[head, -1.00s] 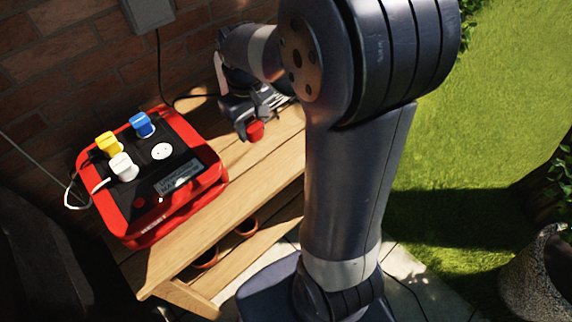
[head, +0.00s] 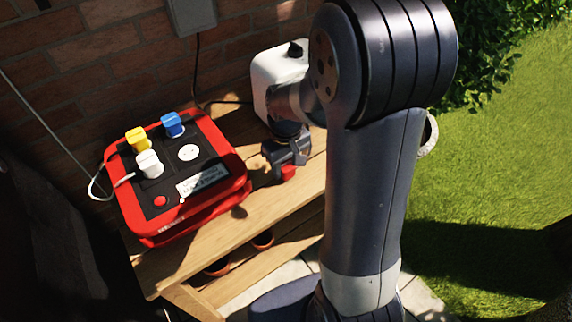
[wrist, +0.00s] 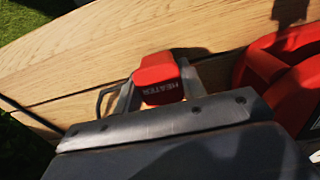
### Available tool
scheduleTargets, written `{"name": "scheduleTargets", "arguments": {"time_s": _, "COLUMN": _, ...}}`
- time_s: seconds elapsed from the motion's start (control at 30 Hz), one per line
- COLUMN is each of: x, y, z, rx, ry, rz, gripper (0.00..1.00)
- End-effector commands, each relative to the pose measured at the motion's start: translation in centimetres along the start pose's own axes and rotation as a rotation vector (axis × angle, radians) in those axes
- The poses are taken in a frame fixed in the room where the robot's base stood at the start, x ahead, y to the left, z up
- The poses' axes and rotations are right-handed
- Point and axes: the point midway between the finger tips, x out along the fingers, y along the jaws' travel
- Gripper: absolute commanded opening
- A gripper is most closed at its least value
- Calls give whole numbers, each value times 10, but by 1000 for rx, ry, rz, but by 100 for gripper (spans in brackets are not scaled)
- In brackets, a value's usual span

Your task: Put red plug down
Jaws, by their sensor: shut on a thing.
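The red plug (wrist: 160,80), marked "HEATER", sits between the fingers of my gripper (wrist: 158,94) in the wrist view. My gripper is shut on it. In the head view my gripper (head: 287,163) is low over the wooden table, to the right of the red power station, and only a little of the red plug (head: 289,172) shows below the fingers. A dark shadow lies near the plug on the wood. I cannot tell whether the plug touches the table (head: 250,226).
The red and black power station (head: 150,232) stands to the left on the table, with yellow (head: 136,139), blue (head: 173,125) and white (head: 150,165) plugs in it and one free round socket (head: 188,152). A brick wall is behind. Bare wood lies in front of my gripper.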

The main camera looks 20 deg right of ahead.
Motion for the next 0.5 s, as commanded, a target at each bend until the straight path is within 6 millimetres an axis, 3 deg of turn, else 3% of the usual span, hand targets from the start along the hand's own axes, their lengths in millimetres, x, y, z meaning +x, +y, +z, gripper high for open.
{"name": "scheduleTargets", "arguments": {"time_s": 0.5, "x": 13, "y": 0, "z": 0, "rx": 0, "ry": 0, "rz": 0, "gripper": 3}}
